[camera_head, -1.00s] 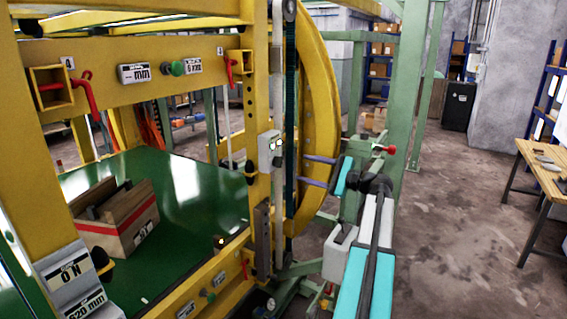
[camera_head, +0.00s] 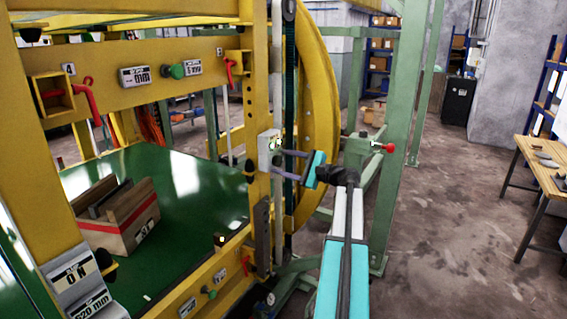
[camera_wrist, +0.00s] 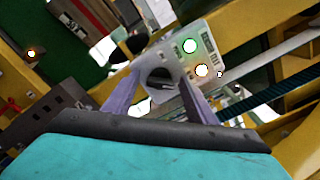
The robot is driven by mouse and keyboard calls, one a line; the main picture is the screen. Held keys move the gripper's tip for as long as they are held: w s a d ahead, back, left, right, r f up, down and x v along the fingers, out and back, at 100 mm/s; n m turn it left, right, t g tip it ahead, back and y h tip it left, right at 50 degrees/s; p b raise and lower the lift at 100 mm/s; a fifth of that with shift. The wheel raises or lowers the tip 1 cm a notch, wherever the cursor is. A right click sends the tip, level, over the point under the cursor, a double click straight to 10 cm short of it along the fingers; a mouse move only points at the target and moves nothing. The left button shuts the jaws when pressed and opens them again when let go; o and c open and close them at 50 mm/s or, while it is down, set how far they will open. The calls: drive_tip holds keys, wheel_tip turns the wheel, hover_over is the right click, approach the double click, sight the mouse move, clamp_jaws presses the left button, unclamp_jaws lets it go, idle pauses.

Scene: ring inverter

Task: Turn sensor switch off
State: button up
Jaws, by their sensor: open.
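The sensor switch is a small pale grey box (camera_head: 266,153) on the yellow frame post in the head view. It also shows in the wrist view (camera_wrist: 208,50), with a lit green light and a lit orange-white light on its face. My gripper (camera_head: 279,162) is open, its two purple fingers pointing left at the box from close by. In the wrist view my gripper (camera_wrist: 161,82) has a dark round knob-like part (camera_wrist: 158,74) of the box between its fingers. I cannot tell whether the fingers touch it.
A yellow frame (camera_head: 205,85) surrounds a green table (camera_head: 190,190) holding a wooden box (camera_head: 118,222). A large yellow ring (camera_head: 318,110) stands just behind my gripper. A green post (camera_head: 405,130) with a red knob (camera_head: 388,148) stands to the right.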

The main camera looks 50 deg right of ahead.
drive_tip(key=c, duration=1.1)
drive_tip(key=shift+f+n+b, duration=0.15)
drive_tip(key=shift+n+b, duration=0.35)
drive_tip(key=shift+b, duration=0.45)
drive_tip(key=shift+f+n+b, duration=0.1)
drive_tip(key=shift+n+b, duration=0.6)
drive_tip(key=shift+b, duration=0.55)
drive_tip(key=n+b, duration=1.3)
drive_tip(key=b, duration=0.4)
drive_tip(key=shift+b, duration=0.3)
drive_tip(key=shift+n, duration=0.4)
